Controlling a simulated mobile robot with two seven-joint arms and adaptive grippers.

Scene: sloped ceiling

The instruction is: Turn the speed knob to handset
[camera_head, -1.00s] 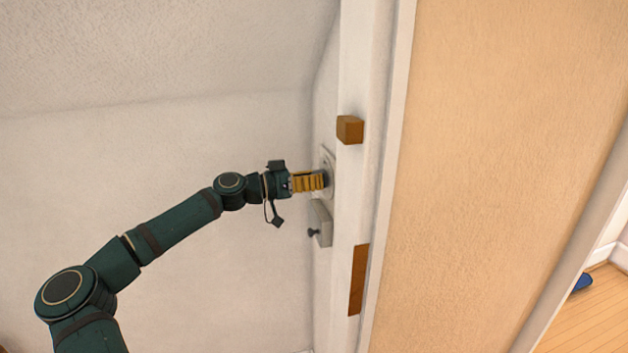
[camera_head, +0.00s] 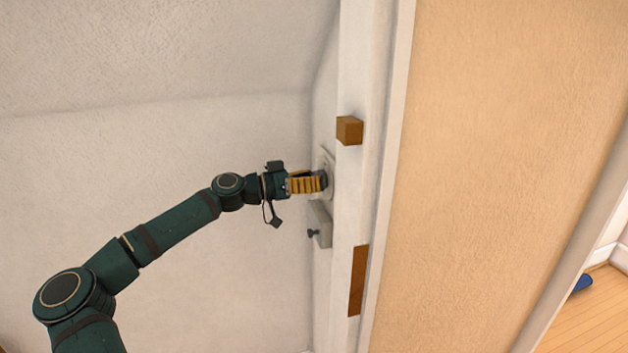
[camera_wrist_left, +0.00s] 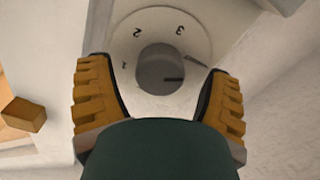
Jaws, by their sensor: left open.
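The speed knob (camera_wrist_left: 160,70) is a grey round knob on a pale dial plate (camera_wrist_left: 190,22), seen in the left wrist view. The plate carries the marks 1, 2 and 3, and a dark pointer line on the knob faces right in that view. I cannot make out a handset mark. My left gripper (camera_wrist_left: 160,95) has its yellow fingers spread on either side of the knob, with gaps to it. In the head view the left gripper (camera_head: 322,181) is at the wall plate and hides most of the knob. My right gripper is not in view.
A grey box with a small dark knob (camera_head: 319,225) sits on the wall just below the dial. A brown block (camera_head: 349,130) juts from the white frame above, and a brown strip (camera_head: 357,280) lies lower on it. Open wall space is to the left.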

